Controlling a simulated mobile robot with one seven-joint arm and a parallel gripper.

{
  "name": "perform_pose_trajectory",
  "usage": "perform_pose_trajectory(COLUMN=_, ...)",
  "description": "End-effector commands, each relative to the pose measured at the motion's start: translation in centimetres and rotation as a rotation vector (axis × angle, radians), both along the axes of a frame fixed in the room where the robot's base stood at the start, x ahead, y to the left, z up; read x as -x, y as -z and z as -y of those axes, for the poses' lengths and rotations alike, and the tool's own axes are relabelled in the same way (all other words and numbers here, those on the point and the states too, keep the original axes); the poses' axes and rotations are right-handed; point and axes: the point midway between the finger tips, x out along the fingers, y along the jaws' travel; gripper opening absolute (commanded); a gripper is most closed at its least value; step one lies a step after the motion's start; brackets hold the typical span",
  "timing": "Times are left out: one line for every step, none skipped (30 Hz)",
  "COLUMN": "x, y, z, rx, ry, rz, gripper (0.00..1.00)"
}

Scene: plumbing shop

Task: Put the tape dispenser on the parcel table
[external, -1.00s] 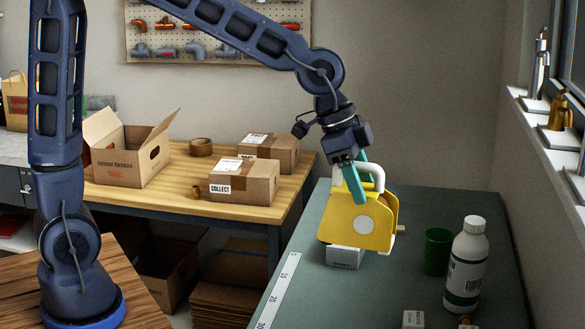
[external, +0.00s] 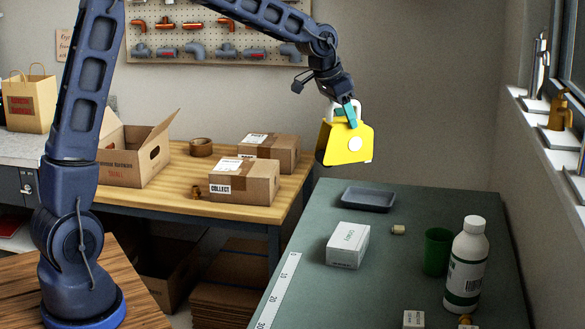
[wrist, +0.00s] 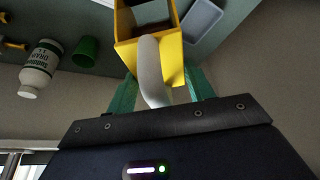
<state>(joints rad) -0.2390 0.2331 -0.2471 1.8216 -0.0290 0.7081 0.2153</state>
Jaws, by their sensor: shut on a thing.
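The yellow tape dispenser (external: 346,143) with a white handle hangs in the air from my gripper (external: 347,113). The green fingers are shut on its handle. In the wrist view the dispenser (wrist: 172,52) and its pale handle (wrist: 152,72) sit between the fingers of my gripper (wrist: 160,88). It is above the far left part of the green bench (external: 400,290), near the gap to the wooden table. The wooden parcel table (external: 150,200) stands to the left, with two taped cartons (external: 243,180) (external: 270,152) on it.
On the green bench are a white box (external: 348,245), a dark tray (external: 368,198), a green cup (external: 437,251) and a white bottle (external: 467,265).

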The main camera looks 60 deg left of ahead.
Motion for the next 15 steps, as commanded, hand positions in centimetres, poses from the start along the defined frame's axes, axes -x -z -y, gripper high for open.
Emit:
perform_pose_trajectory(x=-0.6, y=0.1, z=-2.3, rx=0.000, ry=-0.036, rz=0.000, gripper=0.00)
perform_pose_trajectory(x=-0.8, y=0.2, z=-3.6, rx=0.000, ry=-0.057, rz=0.000, gripper=0.00)
perform_pose_trajectory(x=-1.2, y=0.3, z=-5.3, rx=0.000, ry=-0.083, rz=0.000, gripper=0.00)
perform_pose_trajectory(x=-1.4, y=0.4, z=-6.5, rx=0.001, ry=-0.103, rz=0.001, gripper=0.00)
perform_pose_trajectory(x=-1.6, y=0.5, z=-7.8, rx=0.000, ry=-0.122, rz=0.001, gripper=0.00)
perform_pose_trajectory(x=-1.8, y=0.6, z=-9.5, rx=0.000, ry=-0.148, rz=0.000, gripper=0.00)
perform_pose_trajectory(x=-1.9, y=0.7, z=-10.7, rx=-0.001, ry=-0.168, rz=0.000, gripper=0.00)
perform_pose_trajectory(x=-2.1, y=0.8, z=-12.0, rx=0.000, ry=-0.187, rz=0.000, gripper=0.00)
perform_pose_trajectory(x=-2.2, y=0.9, z=-13.8, rx=-0.001, ry=-0.215, rz=0.001, gripper=0.00)
perform_pose_trajectory(x=-2.2, y=1.0, z=-15.0, rx=-0.001, ry=-0.233, rz=0.001, gripper=0.00)
perform_pose_trajectory(x=-2.3, y=1.1, z=-16.3, rx=0.000, ry=-0.252, rz=0.001, gripper=0.00)
perform_pose_trajectory(x=-2.3, y=1.3, z=-18.1, rx=0.000, ry=-0.278, rz=0.001, gripper=0.00)
perform_pose_trajectory(x=-2.3, y=1.4, z=-19.3, rx=-0.001, ry=-0.298, rz=0.000, gripper=0.00)
perform_pose_trajectory(x=-2.2, y=1.5, z=-20.6, rx=-0.001, ry=-0.316, rz=0.000, gripper=0.00)
perform_pose_trajectory(x=-2.1, y=1.6, z=-22.4, rx=0.000, ry=-0.343, rz=0.001, gripper=0.00)
